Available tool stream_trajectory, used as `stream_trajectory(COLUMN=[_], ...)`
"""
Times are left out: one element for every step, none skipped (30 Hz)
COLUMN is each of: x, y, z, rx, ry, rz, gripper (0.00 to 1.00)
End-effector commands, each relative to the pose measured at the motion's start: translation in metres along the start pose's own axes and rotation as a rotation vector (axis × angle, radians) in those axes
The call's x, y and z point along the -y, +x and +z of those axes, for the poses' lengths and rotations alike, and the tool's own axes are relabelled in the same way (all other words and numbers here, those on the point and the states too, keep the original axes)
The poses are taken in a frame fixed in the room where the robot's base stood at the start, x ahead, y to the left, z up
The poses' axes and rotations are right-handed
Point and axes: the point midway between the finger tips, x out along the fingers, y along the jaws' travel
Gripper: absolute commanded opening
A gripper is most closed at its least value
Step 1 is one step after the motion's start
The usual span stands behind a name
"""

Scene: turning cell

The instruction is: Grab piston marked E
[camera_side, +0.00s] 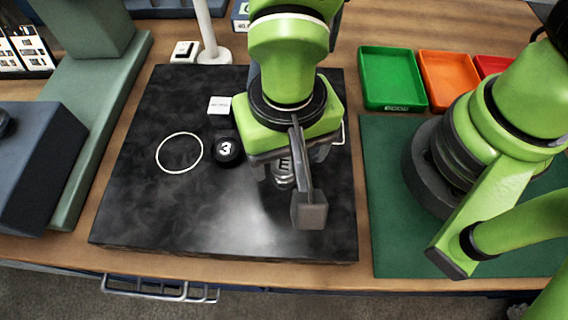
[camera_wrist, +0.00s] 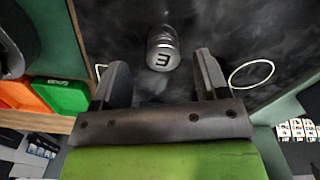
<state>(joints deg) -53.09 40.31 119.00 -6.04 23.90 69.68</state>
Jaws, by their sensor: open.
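The piston marked E (camera_side: 284,170) is a small silver-grey cylinder on the black plate, partly hidden behind my near finger in the side view. In the wrist view the piston (camera_wrist: 163,45) shows its dark E, just past and between my fingertips. My gripper (camera_side: 302,190) is open above the plate, its fingers spread on either side of the piston's line. The open fingers also show in the wrist view (camera_wrist: 161,72), with a gap to the piston on each side. Whether the fingertips reach down to its height I cannot tell.
The black plate (camera_side: 140,215) also carries a black disc marked 3 (camera_side: 228,151), a white ring outline (camera_side: 180,153) and a small white block (camera_side: 219,105). Green (camera_side: 392,78) and orange (camera_side: 448,78) trays stand at the back right. The plate's front is clear.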

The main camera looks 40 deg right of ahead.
Motion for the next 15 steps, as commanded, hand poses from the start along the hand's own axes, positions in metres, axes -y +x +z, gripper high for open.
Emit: stream_trajectory(x=[0.001, 0.001, 0.002, 0.002, 0.003, 0.003, 0.003, 0.003, 0.003, 0.003, 0.003, 0.003, 0.003, 0.003, 0.003], y=[0.009, 0.013, 0.019, 0.023, 0.027, 0.032, 0.034, 0.036, 0.038, 0.039, 0.04, 0.04, 0.04, 0.039, 0.039], z=[0.0, -0.001, -0.001, -0.001, -0.001, -0.001, -0.001, -0.001, -0.001, -0.001, -0.001, -0.001, -0.001, -0.001, -0.001], rx=[0.001, 0.001, 0.001, 0.001, 0.001, 0.002, 0.001, 0.001, 0.001, 0.001, 0.0, 0.0, 0.0, 0.0, 0.0], ry=[0.0, 0.001, 0.0, 0.001, 0.001, 0.001, 0.0, 0.0, 0.001, 0.0, 0.0, 0.0, 0.0, 0.0, 0.0], rz=[0.005, 0.006, 0.005, 0.006, 0.005, 0.005, 0.003, 0.002, 0.002, 0.002, 0.001, 0.0, 0.0, -0.001, -0.001], gripper=[0.68, 0.68, 0.68, 0.68, 0.68, 0.68, 0.68, 0.68, 0.68, 0.68, 0.68, 0.68, 0.68, 0.68, 0.68])
